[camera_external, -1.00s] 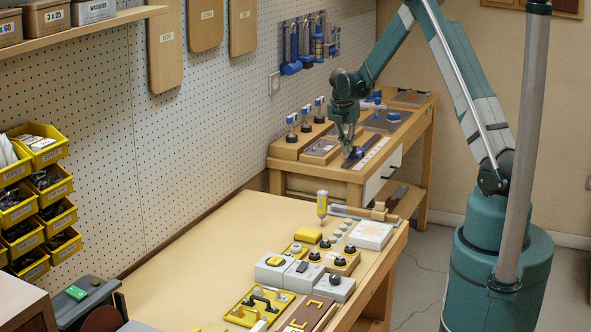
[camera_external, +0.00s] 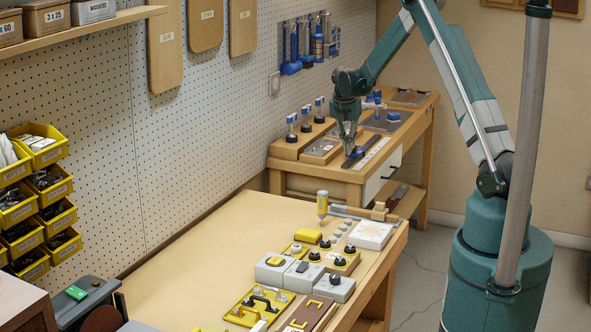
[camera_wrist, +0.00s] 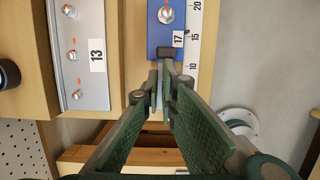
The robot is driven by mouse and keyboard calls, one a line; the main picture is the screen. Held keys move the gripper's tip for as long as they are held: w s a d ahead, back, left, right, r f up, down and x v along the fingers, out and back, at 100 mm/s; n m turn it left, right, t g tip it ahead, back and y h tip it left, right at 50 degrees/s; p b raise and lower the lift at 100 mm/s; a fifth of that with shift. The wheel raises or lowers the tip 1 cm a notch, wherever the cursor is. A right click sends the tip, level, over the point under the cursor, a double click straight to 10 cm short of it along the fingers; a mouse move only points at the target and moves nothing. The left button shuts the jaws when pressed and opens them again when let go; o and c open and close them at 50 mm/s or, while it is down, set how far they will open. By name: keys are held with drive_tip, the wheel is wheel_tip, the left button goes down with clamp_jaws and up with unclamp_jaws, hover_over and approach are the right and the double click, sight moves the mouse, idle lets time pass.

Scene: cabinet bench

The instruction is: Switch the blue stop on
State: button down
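The blue stop (camera_wrist: 167,20) is a small blue block in the wrist view, with a round silver knob bearing an orange mark, a "17" label and a dark piece at its lower end. In the external view the blue stop (camera_external: 357,153) is at the front of the far bench, partly hidden by my gripper (camera_external: 350,149). In the wrist view my gripper (camera_wrist: 162,88) has its fingertips close together, just below the dark piece. I see nothing held between them; whether they touch the stop is unclear.
A grey panel (camera_wrist: 84,85) labelled 13, with orange-marked knobs, lies left of the stop. Several blue-topped uprights (camera_external: 306,118) stand at the back left of the far bench. The near table (camera_external: 200,262) has yellow and white devices on its right side.

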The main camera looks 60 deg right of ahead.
drive_tip(key=d+b, duration=0.1)
drive_tip(key=d, duration=1)
drive_tip(key=d+b, duration=0.1)
drive_tip(key=d, duration=0.5)
drive_tip(key=shift+s+d+r+b, duration=0.15)
drive_tip(key=shift+s+d+b, duration=0.05)
drive_tip(key=shift+s+b, duration=0.1)
drive_tip(key=shift+a, duration=0.1)
drive_tip(key=shift+w+a+f, duration=0.1)
drive_tip(key=shift+a+f, duration=0.1)
drive_tip(key=shift+a, duration=0.25)
drive_tip(key=a+b, duration=0.1)
drive_tip(key=a, duration=0.2)
drive_tip(key=shift+w+a, duration=0.1)
drive_tip(key=shift+a, duration=0.2)
drive_tip(key=v, duration=1)
drive_tip(key=shift+a, duration=0.35)
drive_tip(key=shift+w+a+r, duration=0.1)
